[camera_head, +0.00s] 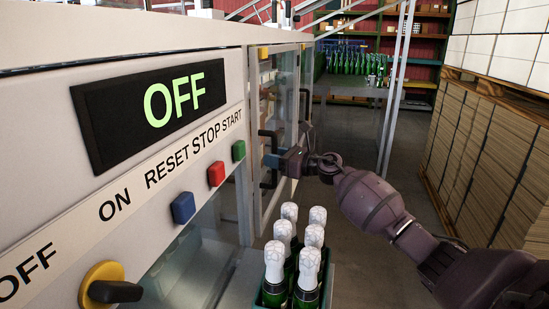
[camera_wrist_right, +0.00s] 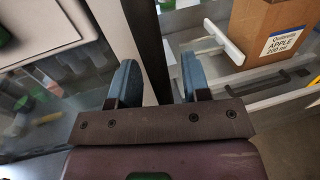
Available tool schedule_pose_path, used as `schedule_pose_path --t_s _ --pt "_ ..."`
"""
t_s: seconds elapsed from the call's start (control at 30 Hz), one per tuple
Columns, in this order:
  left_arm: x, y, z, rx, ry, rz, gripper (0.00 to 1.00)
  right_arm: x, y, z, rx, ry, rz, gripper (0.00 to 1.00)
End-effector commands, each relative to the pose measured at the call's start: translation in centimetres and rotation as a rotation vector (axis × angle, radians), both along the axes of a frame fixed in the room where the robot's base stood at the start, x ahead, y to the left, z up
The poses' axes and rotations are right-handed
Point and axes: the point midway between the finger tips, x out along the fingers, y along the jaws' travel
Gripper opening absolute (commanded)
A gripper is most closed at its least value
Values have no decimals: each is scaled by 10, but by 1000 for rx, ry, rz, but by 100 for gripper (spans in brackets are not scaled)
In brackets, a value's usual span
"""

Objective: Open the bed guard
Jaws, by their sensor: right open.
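The bed guard (camera_head: 286,88) is a framed clear door on the machine's side in the head view, and it looks shut. Its black handle (camera_head: 263,143) stands off the near upright of the frame. My right gripper (camera_head: 279,160) is at the handle and partly covers it. In the right wrist view my right gripper (camera_wrist_right: 157,82) has its two blue fingers apart. A dark bar (camera_wrist_right: 147,45), seemingly the handle, runs between them. I cannot tell whether either finger touches it. My left gripper is not in view.
The machine panel has an OFF display (camera_head: 172,105), a blue button (camera_head: 183,208), a red button (camera_head: 216,174), a green button (camera_head: 239,150) and a yellow-black rotary switch (camera_head: 105,290). A crate of foil-topped bottles (camera_head: 290,250) stands below my right arm. Stacked boxes (camera_head: 480,150) stand at right.

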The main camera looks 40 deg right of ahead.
Motion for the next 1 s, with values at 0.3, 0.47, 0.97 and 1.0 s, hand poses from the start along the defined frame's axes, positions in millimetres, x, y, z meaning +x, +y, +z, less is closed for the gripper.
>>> schedule_pose_path --t_s 0.3,0.47,0.97,1.0 --pt "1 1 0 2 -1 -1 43 1 1 -1 0 1 0 42" --pt "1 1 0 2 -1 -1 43 1 1 0 1 0 0 17" --pt "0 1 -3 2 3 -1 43 0 -2 -2 1 2 3 0" --pt "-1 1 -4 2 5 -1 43 -1 -4 -2 2 2 5 0"
